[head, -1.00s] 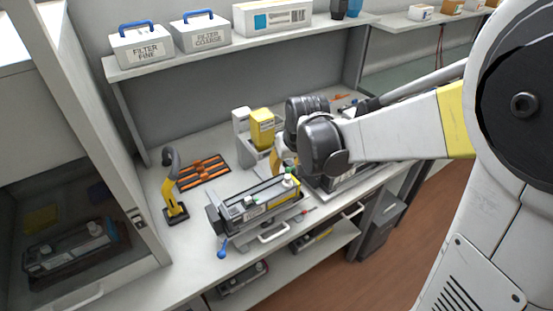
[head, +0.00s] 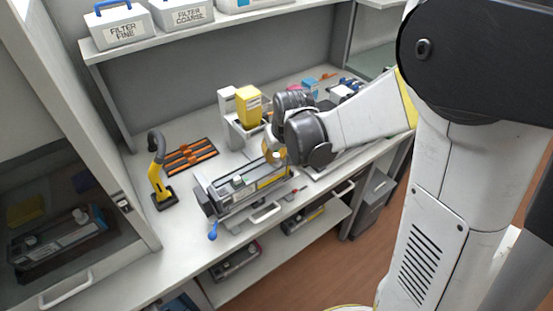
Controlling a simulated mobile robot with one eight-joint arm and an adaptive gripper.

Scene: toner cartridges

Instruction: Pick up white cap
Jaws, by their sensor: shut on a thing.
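The toner cartridge (head: 228,193) is a long grey and black unit with a yellow strip, lying on the bench below my gripper. My gripper (head: 272,158) is shut at the cartridge's right end, on a small thing that I take to be the white cap. The dark wrist and fingers largely hide that thing, so its outline and whether it touches the cartridge cannot be told. A small pale round part (head: 238,180) shows on top of the cartridge, left of my gripper.
A white holder with a yellow box (head: 248,103) stands behind my gripper. A black and orange rack (head: 191,156) and a yellow-black hand tool (head: 158,180) stand to the left. A shelf holds filter boxes (head: 117,27).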

